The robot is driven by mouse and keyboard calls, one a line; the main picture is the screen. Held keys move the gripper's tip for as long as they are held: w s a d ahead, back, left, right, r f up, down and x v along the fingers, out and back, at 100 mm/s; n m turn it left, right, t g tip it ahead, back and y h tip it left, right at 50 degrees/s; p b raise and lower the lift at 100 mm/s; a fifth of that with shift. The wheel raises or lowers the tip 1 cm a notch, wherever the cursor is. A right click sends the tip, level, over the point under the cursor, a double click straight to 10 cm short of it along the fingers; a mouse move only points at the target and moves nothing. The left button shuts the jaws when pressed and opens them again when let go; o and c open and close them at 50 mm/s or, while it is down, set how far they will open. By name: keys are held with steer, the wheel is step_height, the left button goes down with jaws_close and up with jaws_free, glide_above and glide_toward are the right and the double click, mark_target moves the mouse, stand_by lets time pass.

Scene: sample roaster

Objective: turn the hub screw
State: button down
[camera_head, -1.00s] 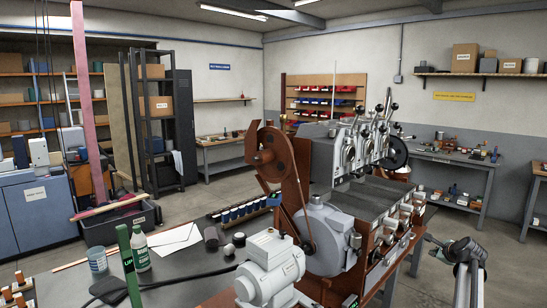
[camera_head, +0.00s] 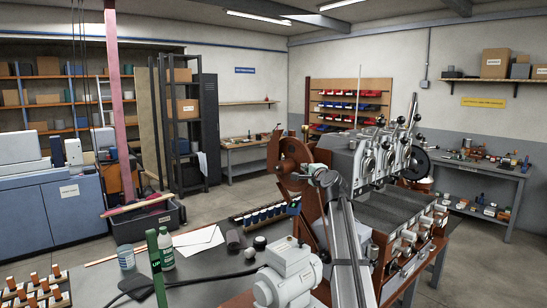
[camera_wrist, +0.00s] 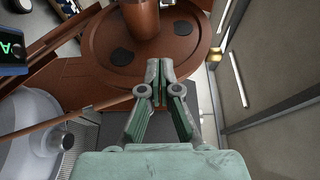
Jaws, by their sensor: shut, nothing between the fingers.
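The brown drive wheel (camera_head: 295,148) stands at the upper left of the roaster in the head view. In the wrist view the same brown round face (camera_wrist: 184,28) has dark round openings, and a copper-brown hub cylinder (camera_wrist: 143,18) rises from it at the top edge. I cannot make out a separate screw head on the hub. My gripper (camera_wrist: 160,68) is shut and empty. In the picture its fingertips lie just below the hub; the gap in depth is unclear. In the head view my arm reaches up in front of the roaster and its end is beside the wheel.
A grey motor (camera_head: 288,272) stands at the roaster's front. A brown bar (camera_wrist: 70,115) crosses left of my fingers in the wrist view, with a grey rounded housing (camera_wrist: 30,140) below. A small lit display (camera_wrist: 10,50) is at far left.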

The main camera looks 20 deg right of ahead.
mark_target(283, 157)
steer(key=shift+n+y, duration=0.3)
steer(key=w+p, duration=0.1)
steer(key=w, duration=0.2)
steer(key=w+a+r+p, duration=0.1)
steer(key=w, duration=0.3)
steer(key=w+a+p, duration=0.1)
steer(key=w, duration=0.2)
steer(key=shift+w+a+r, duration=0.15)
steer(key=shift+w+a, duration=0.1)
steer(key=shift+w, duration=0.1)
steer(key=shift+a+p, duration=0.15)
steer(key=shift+p, duration=0.2)
steer(key=shift+m+h, duration=0.4)
steer(key=shift+h, duration=0.2)
